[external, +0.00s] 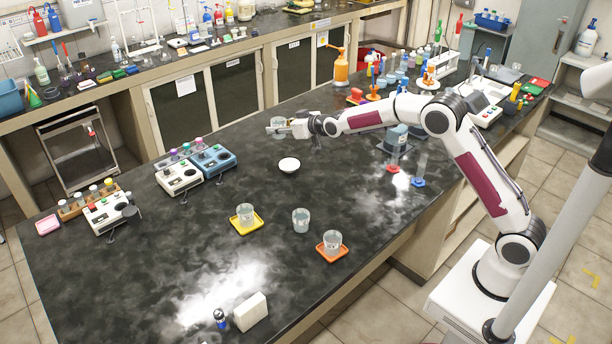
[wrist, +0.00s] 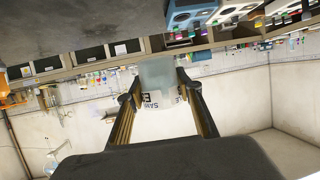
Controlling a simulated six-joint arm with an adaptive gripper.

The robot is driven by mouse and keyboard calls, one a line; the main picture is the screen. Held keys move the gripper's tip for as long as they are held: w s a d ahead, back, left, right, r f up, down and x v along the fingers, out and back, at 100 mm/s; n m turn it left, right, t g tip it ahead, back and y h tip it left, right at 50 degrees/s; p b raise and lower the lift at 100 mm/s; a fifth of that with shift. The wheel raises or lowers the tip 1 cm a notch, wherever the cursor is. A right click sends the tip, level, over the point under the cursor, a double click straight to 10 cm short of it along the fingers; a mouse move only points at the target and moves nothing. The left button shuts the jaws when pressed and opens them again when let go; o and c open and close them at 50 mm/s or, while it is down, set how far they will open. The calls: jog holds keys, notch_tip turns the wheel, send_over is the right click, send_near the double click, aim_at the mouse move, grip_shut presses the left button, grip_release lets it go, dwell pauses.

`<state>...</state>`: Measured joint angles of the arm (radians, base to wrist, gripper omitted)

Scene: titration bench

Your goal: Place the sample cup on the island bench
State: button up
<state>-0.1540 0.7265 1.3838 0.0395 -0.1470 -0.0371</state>
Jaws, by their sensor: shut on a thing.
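The sample cup (external: 278,122) is a clear cup held at the end of my outstretched arm, above the far side of the dark-topped island bench (external: 150,225). My gripper (external: 280,130) is shut on the cup. In the wrist view, which looks upside down, the cup (wrist: 157,72) sits between the two fingers and bears partly hidden dark lettering on a label. The bench top (wrist: 75,25) shows along the upper edge of that view. The exact gap between cup and bench top cannot be told.
A white dish (external: 289,165) lies near the gripper. Beakers stand on a yellow tray (external: 246,226), on an orange tray (external: 332,251) and directly on the bench (external: 301,220). Stirrer units (external: 180,177) are at left. Bottles crowd the right end. The near-left bench area is mostly clear.

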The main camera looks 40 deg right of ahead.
jog(key=shift+d+m+h, duration=0.7)
jog(key=shift+d+h, duration=0.1)
jog(key=shift+d, duration=2.1)
jog(key=m+g+h, duration=0.4)
jog(key=m+h, duration=0.5)
jog(key=h, duration=0.1)
send_over(361, 146)
notch_tip(361, 146, down, 8)
jog(key=shift+s+a+f, duration=0.1)
jog(key=shift+a, duration=0.1)
jog(key=shift+f, duration=0.1)
jog(key=shift+f, duration=3)
jog(key=shift+f, duration=0.1)
jog(key=shift+f, duration=1.75)
jog(key=shift+f, duration=0.2)
